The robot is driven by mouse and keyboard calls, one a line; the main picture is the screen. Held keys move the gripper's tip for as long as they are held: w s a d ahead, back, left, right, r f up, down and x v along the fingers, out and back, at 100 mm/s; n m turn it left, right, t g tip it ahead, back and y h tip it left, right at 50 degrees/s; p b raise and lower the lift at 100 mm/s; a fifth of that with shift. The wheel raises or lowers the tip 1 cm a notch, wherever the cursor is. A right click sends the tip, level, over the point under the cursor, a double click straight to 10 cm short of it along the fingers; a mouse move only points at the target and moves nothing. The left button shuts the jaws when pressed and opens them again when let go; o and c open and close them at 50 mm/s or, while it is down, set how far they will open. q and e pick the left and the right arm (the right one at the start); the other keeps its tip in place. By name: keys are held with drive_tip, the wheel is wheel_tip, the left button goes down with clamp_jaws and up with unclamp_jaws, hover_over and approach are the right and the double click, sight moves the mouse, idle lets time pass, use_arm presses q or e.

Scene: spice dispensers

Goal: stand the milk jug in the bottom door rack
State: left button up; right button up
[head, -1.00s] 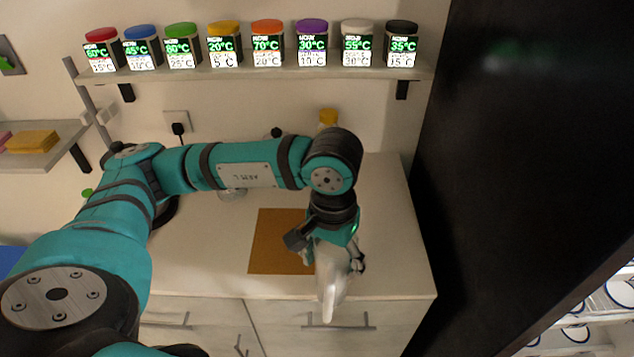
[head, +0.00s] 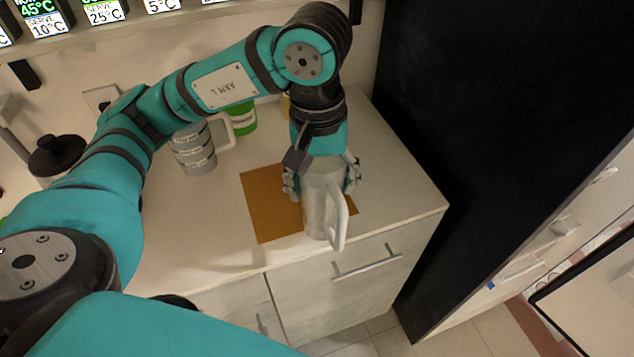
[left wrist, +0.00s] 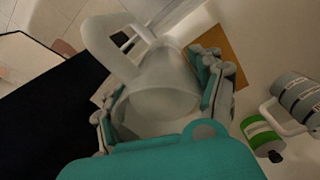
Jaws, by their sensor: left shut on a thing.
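The milk jug (head: 322,205) is a pale, translucent jug with a white handle. My left gripper (head: 321,179) is shut on it, with the fingers on either side of its body. The jug is over the front edge of the counter, by the brown mat, with its handle toward the front right. In the left wrist view the jug (left wrist: 160,85) sits between the fingers of my left gripper (left wrist: 168,95), its wide round end facing the camera. The bottom door rack cannot be clearly made out. My right gripper is not in view.
A brown mat (head: 262,200) lies on the counter (head: 405,185). A grey labelled mug (head: 194,150) and a green container (head: 242,117) stand behind. A tall black panel (head: 450,110) rises to the right, with pale open shelving (head: 560,230) beyond it.

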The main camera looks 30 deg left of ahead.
use_arm(q)
drive_tip(key=w+a+f+p, duration=0.4)
drive_tip(key=w+a, duration=0.4)
drive_tip(key=a, duration=0.3)
drive_tip(key=shift+f, duration=0.35)
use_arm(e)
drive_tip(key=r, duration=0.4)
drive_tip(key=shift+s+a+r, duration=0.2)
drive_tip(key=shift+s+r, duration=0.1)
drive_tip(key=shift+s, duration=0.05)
use_arm(q)
drive_tip(key=shift+d, duration=0.1)
drive_tip(key=shift+f, duration=0.2)
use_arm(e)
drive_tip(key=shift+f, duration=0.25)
use_arm(q)
drive_tip(key=o, duration=1.8)
drive_tip(key=shift+s, duration=0.1)
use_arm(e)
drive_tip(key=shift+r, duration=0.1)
use_arm(q)
drive_tip(key=shift+r, duration=0.1)
